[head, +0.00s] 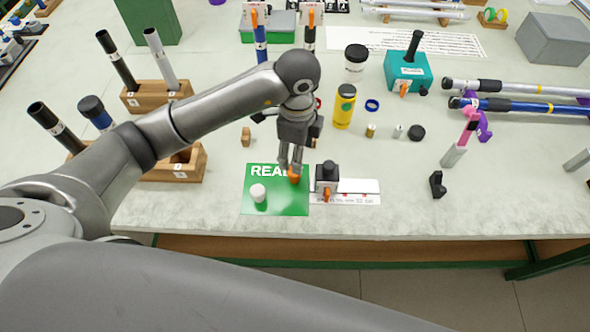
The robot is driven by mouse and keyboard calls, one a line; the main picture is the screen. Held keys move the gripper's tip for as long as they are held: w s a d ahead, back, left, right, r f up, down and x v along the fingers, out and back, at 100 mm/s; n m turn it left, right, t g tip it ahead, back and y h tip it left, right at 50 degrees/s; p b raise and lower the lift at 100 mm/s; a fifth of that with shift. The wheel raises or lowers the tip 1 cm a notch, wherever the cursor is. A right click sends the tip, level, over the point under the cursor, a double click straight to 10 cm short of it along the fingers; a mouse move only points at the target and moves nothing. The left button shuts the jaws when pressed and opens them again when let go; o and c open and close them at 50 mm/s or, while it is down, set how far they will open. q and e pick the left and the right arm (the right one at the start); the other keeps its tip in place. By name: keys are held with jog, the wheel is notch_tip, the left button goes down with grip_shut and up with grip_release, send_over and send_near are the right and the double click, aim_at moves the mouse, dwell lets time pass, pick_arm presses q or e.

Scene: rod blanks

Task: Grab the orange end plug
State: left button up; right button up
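The orange end plug (294,175) is a small orange piece at the right part of the green mat marked "READ…" (251,205). My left gripper (290,168) points down directly above it, with its fingertips at the plug's top edge and partly covering it. A narrow gap shows between the fingers. I cannot tell whether they touch the plug or stand apart from it. A white end plug (258,193) stands on the same mat, left of the gripper. My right gripper is not in view.
A black block with an orange clamp (327,178) stands close to the right of the plug. A yellow bottle (344,107) and small caps stand behind. Wooden racks with rods (176,167) stand at left. The table front right of the white label strip (362,193) is mostly clear.

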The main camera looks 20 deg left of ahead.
pick_arm(q)
send_over(294, 175)
jog(key=f, duration=0.4)
jog(key=shift+w+d+f+p, duration=0.15)
jog(key=shift+w+p, duration=0.15)
jog(key=shift+w, duration=0.1)
jog(key=shift+w+f+p, duration=0.2)
jog(key=shift+f+p, duration=0.65)
jog(key=shift+f, duration=1.8)
jog(key=c, duration=0.9)
